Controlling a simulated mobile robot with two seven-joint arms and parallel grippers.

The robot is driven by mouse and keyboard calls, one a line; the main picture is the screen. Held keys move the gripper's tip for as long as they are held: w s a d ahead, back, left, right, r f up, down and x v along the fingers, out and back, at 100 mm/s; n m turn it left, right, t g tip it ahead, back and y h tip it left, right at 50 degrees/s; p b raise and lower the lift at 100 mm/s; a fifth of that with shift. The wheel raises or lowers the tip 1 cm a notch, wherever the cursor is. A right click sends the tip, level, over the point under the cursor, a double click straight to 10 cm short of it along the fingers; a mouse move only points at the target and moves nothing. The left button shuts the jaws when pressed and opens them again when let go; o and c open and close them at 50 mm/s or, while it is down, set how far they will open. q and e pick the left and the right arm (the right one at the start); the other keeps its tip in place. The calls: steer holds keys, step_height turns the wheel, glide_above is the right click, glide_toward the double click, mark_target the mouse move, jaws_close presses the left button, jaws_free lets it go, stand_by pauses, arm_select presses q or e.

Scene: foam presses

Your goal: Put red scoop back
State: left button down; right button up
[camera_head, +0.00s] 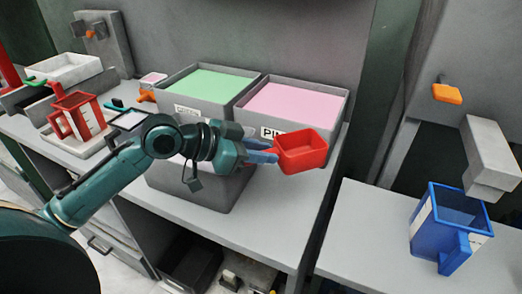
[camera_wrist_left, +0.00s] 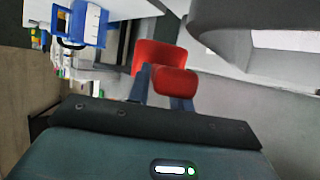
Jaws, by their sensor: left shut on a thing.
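The red scoop (camera_head: 302,152) is a small square open-topped cup, held in the air in front of the pink bin. My left gripper (camera_head: 266,152) is shut on the scoop's handle side, and its fingers hide most of the handle. In the left wrist view the red scoop (camera_wrist_left: 165,65) shows between and beyond the two fingers (camera_wrist_left: 160,95). The scoop looks roughly level, and I cannot see anything inside it. My right gripper is not in view.
A bin of green foam (camera_head: 205,80) and a bin of pink foam (camera_head: 295,103) stand behind the scoop. A red jug (camera_head: 78,118) stands at left. A blue jug (camera_head: 440,245) stands on the right bench under a grey press (camera_head: 490,160). The counter (camera_head: 275,225) front is clear.

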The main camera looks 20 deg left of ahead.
arm_select(q)
steer(key=shift+f, duration=0.5)
steer(key=c, duration=1.3)
jaws_free()
steer(key=shift+o, duration=0.2)
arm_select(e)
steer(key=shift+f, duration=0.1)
arm_select(q)
steer(key=shift+r, duration=0.8)
steer(key=b+v, duration=0.1)
steer(key=v, duration=0.9)
steer(key=shift+s+a+f+b, duration=0.1)
steer(key=shift+b, duration=0.25)
steer(key=shift+v, duration=0.85)
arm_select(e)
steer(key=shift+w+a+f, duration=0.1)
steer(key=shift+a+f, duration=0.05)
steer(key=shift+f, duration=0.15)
